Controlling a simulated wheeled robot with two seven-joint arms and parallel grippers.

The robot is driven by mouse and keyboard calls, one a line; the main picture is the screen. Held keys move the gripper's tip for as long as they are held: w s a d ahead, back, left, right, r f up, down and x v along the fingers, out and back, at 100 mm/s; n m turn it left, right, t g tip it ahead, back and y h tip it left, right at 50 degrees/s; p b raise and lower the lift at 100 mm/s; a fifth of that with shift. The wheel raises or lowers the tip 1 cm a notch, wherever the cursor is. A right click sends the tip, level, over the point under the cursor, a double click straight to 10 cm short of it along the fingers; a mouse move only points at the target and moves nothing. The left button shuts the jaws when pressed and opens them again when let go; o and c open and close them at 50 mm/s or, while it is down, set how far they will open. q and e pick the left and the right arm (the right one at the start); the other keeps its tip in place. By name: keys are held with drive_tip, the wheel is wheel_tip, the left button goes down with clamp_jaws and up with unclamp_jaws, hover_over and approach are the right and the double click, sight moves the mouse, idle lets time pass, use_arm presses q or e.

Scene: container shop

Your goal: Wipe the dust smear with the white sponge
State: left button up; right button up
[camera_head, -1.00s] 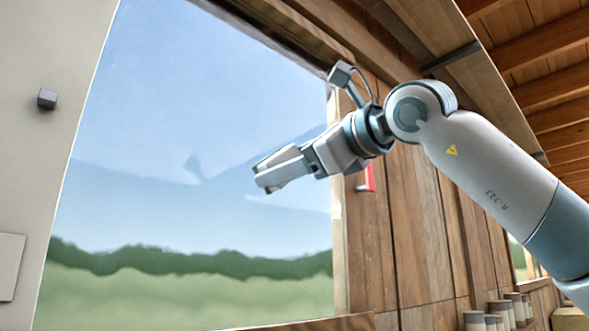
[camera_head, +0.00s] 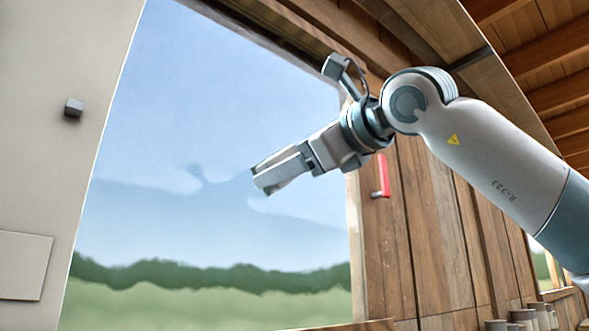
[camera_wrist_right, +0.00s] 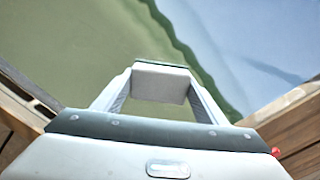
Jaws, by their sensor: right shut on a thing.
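My right gripper (camera_head: 255,182) reaches in from the right, in front of the big window pane (camera_head: 150,110). In the right wrist view (camera_wrist_right: 160,68) its two fingers are shut on a pale block, the white sponge (camera_wrist_right: 160,85). In the head view the fingers mostly hide the sponge. A faint grey-blue mark (camera_head: 193,174), perhaps the dust smear, shows on the pane left of the fingertips. It is hard to tell from the hazy hills behind. Whether the sponge touches the glass I cannot tell. My left gripper is not in view.
A wooden wall (camera_head: 430,240) with a red handle (camera_head: 383,175) stands right of the window. Several canisters (camera_head: 525,316) stand low at the right.

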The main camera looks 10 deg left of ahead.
sight(243, 163)
drive_tip(key=shift+s+a+b, duration=0.35)
drive_tip(key=shift+s+a, duration=0.4)
drive_tip(key=shift+s, duration=0.2)
drive_tip(key=shift+s+a, duration=0.1)
drive_tip(key=shift+s+a+b, duration=0.6)
drive_tip(key=shift+s+a, duration=0.45)
drive_tip(key=shift+s, duration=0.25)
drive_tip(key=shift+s+d, duration=0.1)
drive_tip(key=shift+d, duration=0.05)
